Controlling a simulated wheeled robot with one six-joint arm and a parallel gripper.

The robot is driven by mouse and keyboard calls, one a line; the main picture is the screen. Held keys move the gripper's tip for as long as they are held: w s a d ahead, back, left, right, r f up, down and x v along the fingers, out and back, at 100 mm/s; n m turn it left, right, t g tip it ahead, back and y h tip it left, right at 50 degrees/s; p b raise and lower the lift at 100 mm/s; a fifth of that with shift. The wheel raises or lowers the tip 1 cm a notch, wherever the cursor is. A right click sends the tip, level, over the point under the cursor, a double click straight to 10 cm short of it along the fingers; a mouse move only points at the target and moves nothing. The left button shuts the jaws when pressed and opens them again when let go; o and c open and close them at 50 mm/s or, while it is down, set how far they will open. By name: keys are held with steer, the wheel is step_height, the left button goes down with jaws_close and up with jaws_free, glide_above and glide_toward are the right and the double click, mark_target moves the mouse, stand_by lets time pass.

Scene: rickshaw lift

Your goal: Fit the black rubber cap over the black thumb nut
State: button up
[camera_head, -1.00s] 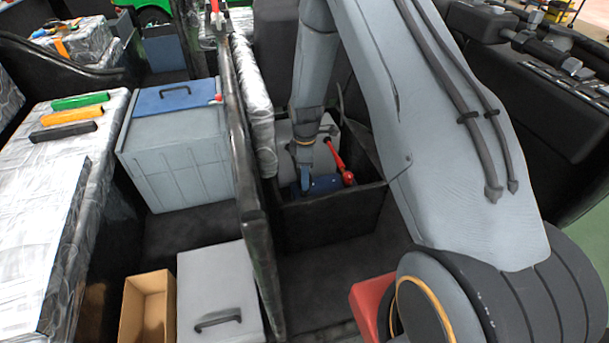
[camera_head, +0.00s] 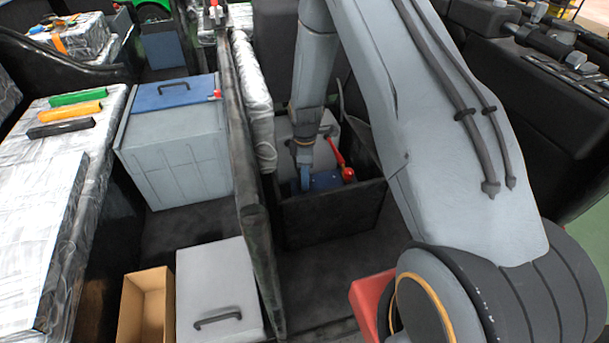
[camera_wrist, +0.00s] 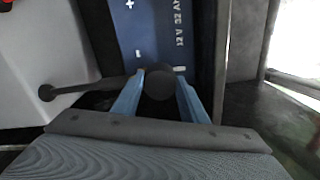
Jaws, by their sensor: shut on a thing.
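My gripper (camera_wrist: 160,92) has its two blue fingers shut on a round black piece, which looks like the black rubber cap (camera_wrist: 159,82). In the head view my gripper (camera_head: 306,180) is low inside a dark open compartment, at the blue battery (camera_head: 327,181). In the wrist view the cap is seen end-on over the near end of the battery (camera_wrist: 160,35), which bears plus and minus marks. The black thumb nut cannot be made out; the cap and fingers may hide it. Whether the cap touches anything below cannot be told.
A black rod with a round knob (camera_wrist: 47,93) reaches from the left to beside the cap. A red lever (camera_head: 340,160) rises beside the battery. The compartment's dark front wall (camera_head: 330,220) stands close to my gripper. A pale panel (camera_wrist: 242,40) is at right.

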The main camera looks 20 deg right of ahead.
steer(key=shift+f, duration=0.5)
steer(key=o, duration=1.1)
steer(key=shift+w, duration=0.1)
steer(key=shift+r, duration=0.4)
step_height(320, 180, up, 6)
steer(key=shift+f+b, duration=0.1)
steer(key=shift+b, duration=0.4)
steer(key=shift+r, duration=0.65)
